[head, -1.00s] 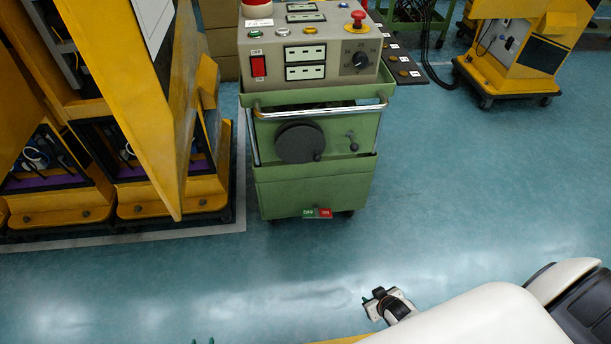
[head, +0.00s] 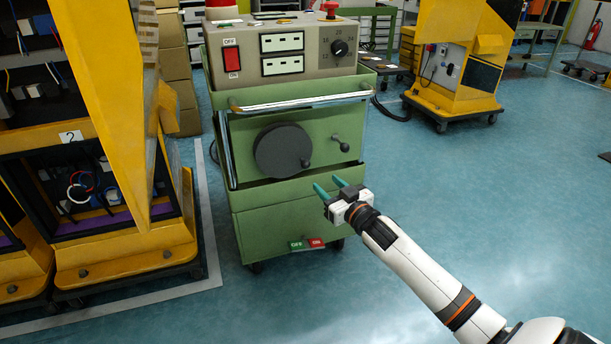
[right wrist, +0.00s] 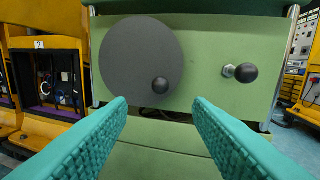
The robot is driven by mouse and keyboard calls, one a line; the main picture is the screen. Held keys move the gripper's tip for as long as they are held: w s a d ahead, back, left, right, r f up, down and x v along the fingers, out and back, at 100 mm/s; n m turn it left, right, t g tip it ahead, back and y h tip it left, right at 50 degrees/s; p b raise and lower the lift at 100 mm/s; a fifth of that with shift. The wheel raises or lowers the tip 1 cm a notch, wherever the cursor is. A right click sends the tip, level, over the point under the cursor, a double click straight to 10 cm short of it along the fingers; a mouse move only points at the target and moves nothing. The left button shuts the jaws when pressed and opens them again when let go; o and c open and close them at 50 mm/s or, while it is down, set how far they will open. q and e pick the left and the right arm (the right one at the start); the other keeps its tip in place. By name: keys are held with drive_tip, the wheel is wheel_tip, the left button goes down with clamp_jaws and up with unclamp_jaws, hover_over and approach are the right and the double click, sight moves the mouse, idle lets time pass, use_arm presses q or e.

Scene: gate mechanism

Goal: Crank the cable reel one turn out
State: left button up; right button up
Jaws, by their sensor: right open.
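The cable reel (head: 281,150) is a dark grey disc on the front of a green cart (head: 290,210), with a small knob (head: 304,162) near its lower right edge. Its disc (right wrist: 140,50) and knob (right wrist: 160,85) also show in the right wrist view. A separate lever with a dark ball end (head: 343,146) sticks out to the right of the reel, and it also shows in the right wrist view (right wrist: 246,73). My right gripper (head: 328,187) is open and empty, in front of the cart, below and right of the knob. My left gripper is not in view.
A control panel (head: 290,50) with a red switch tops the cart, and a metal handle bar (head: 300,102) crosses its front. Green and red labels (head: 307,244) sit low on it. A yellow cabinet (head: 125,255) stands close on the left.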

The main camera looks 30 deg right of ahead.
sight(308, 167)
drive_tip(key=w+b, duration=0.1)
drive_tip(key=w, duration=0.2)
drive_tip(key=w+b, duration=0.1)
drive_tip(key=w, duration=0.3)
drive_tip(key=w+b, duration=0.1)
drive_tip(key=w, duration=0.2)
drive_tip(key=shift+w+d+f, duration=0.1)
drive_tip(key=shift+w+d, duration=0.2)
clamp_jaws()
